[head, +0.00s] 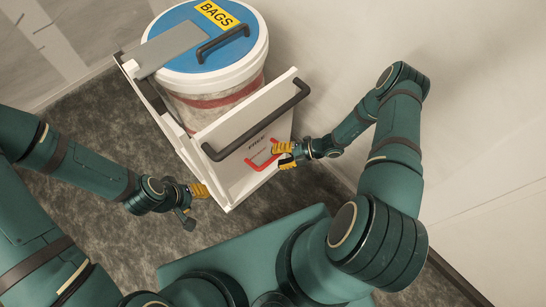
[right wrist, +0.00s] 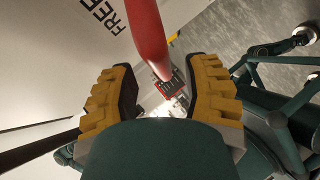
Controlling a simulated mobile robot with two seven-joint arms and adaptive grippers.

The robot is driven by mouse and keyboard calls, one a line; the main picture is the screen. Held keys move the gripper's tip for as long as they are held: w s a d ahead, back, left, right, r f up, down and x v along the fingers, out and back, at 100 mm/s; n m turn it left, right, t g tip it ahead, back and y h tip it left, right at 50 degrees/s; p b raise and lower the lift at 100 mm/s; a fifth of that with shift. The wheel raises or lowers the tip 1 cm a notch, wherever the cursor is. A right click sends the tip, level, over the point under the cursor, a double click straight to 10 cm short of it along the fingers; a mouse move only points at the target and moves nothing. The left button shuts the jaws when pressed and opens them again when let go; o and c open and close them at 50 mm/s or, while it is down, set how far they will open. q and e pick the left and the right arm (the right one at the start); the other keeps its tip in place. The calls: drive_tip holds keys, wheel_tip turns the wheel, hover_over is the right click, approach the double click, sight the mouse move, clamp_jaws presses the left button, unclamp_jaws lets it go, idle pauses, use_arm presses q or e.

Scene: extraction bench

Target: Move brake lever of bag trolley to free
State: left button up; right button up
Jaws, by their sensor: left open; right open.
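The bag trolley (head: 230,190) is a white frame carrying a drum with a blue lid. Its red brake lever (head: 262,163) sits on the near white panel, close to the printed word FREE, and also shows in the right wrist view (right wrist: 150,40). My right gripper (head: 284,155) is at the lever's right end. In the right wrist view the open fingers (right wrist: 166,95) stand either side of the lever's end; I cannot tell whether they touch it. My left gripper (head: 199,190) is open, just left of the panel's lower left corner.
A long black handle (head: 262,125) crosses the panel above the lever. The lid (head: 200,40) has a black handle and a yellow BAGS label. A pale wall (head: 450,110) stands close on the right. Dark carpet (head: 90,120) lies open on the left.

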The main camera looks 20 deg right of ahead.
drive_tip(key=v, duration=0.9)
drive_tip(key=shift+d, duration=0.15)
drive_tip(key=shift+r, duration=0.1)
